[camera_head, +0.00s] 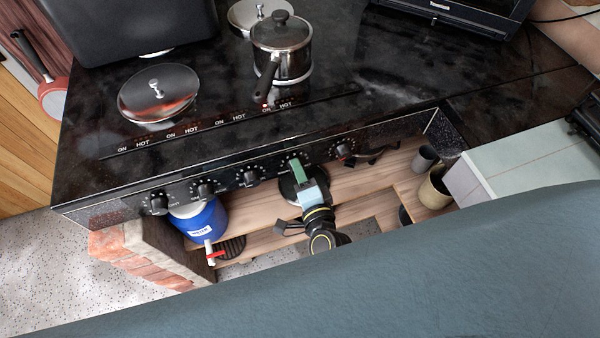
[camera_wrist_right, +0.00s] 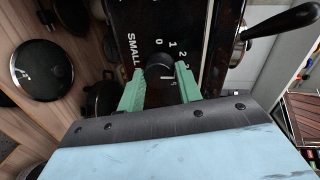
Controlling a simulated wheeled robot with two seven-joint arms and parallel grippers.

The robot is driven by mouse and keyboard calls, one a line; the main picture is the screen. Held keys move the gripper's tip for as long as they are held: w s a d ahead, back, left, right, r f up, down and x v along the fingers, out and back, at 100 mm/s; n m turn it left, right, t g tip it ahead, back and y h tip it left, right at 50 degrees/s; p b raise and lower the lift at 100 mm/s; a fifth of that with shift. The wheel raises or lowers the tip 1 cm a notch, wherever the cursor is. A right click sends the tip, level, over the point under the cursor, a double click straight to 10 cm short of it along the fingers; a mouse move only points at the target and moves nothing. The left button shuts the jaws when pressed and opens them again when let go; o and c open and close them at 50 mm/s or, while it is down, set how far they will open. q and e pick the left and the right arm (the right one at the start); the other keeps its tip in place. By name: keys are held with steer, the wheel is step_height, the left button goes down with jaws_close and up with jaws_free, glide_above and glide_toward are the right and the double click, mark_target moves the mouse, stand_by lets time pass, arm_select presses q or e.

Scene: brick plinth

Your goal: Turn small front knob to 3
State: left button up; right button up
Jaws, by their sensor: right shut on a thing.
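The small front knob (camera_wrist_right: 159,66) is a dark round knob on the black front panel, beside the printed word SMALL and a dial with 0, 1, 2 and further marks. My right gripper (camera_wrist_right: 160,86) has its two green fingers on either side of it, shut on it. I cannot tell clearly which number the knob points at. In the head view my right gripper (camera_head: 299,172) reaches up to the fourth knob from the left, which its fingers mostly cover. My left gripper is not in view.
Other knobs (camera_head: 249,176) line the panel on both sides. A lidded pot (camera_head: 281,60) and a lidded pan (camera_head: 158,98) stand on the black stovetop. Below are a wooden shelf (camera_head: 265,243), a blue jug (camera_head: 199,222) and cups (camera_head: 434,190). A brick plinth (camera_head: 140,262) stands at left.

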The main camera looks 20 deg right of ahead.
steer(key=o, duration=1)
steer(key=s, duration=0.4)
steer(key=s+r, duration=0.1)
steer(key=s, duration=0.8)
steer(key=shift+s+d+r, duration=0.15)
steer(key=shift+d+r, duration=0.1)
steer(key=s+d+f+n+g+y, duration=0.1)
steer(key=s+f+n+g, duration=0.2)
steer(key=f, duration=0.4)
steer(key=s+d+f+n+g, duration=0.15)
steer(key=f+n, duration=0.25)
steer(key=f, duration=0.4)
steer(key=s+f+n+g+y, duration=0.1)
steer(key=s+f+n+g, duration=0.25)
steer(key=f, duration=0.35)
steer(key=s+d+f+n+g+h, duration=0.1)
steer(key=s+d+f+n+g, duration=0.1)
steer(key=s+d+f, duration=0.1)
steer(key=s+d+f+n+g, duration=0.3)
steer(key=s+f, duration=0.2)
steer(key=s, duration=0.2)
steer(key=s+d+f+n+g+h, duration=0.1)
steer(key=s+d+f+n+g, duration=0.1)
steer(key=s+d+f, duration=0.2)
steer(key=shift+s+d+f+n+g+h, duration=0.1)
steer(key=shift+s+n+g+h, duration=0.25)
steer(key=shift+s, duration=0.45)
